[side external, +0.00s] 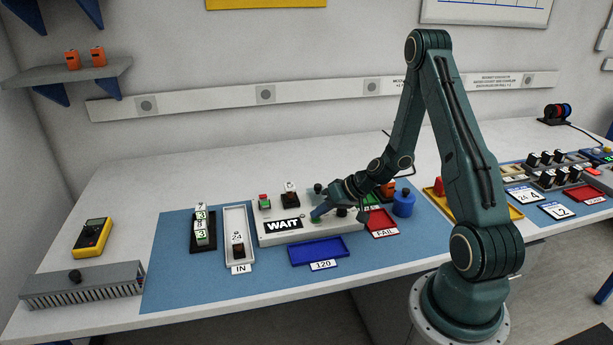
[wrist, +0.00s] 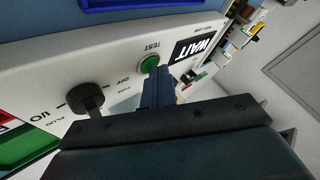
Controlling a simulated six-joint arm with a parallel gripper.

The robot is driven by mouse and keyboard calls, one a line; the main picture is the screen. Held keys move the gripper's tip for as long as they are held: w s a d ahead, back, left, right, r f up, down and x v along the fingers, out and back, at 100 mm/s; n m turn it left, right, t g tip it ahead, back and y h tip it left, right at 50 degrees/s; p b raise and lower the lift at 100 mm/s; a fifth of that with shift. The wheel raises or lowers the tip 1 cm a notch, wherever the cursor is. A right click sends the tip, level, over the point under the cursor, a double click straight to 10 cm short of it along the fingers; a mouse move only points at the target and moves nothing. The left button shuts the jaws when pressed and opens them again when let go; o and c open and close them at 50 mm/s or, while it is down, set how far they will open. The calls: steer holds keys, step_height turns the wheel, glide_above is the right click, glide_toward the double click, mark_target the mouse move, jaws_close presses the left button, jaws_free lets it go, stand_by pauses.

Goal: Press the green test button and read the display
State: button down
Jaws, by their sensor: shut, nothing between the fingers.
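The grey test box (side external: 275,238) stands on the blue mat with its display (side external: 283,225) reading WAIT. The display also shows in the wrist view (wrist: 192,49), upside down. The green test button (wrist: 149,62) sits beside the display, under the label TEST. My gripper (side external: 320,214) is shut and empty, its fingertips pointing down at the green button. In the wrist view its blue fingers (wrist: 157,88) end right at the button's edge. I cannot tell whether they touch or press it.
A black knob (wrist: 88,98) stands near the button. A blue tray (side external: 320,250) marked 120 lies in front of the box, a red FAIL tray (side external: 383,222) to its right. The IN tray (side external: 239,232) is on the left. A blue cylinder (side external: 404,203) stands close to my arm.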

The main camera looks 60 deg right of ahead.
mark_target(320, 220)
steer(key=shift+r, duration=0.8)
steer(key=shift+r, duration=0.1)
steer(key=shift+r, duration=2.4)
steer(key=shift+a, duration=0.1)
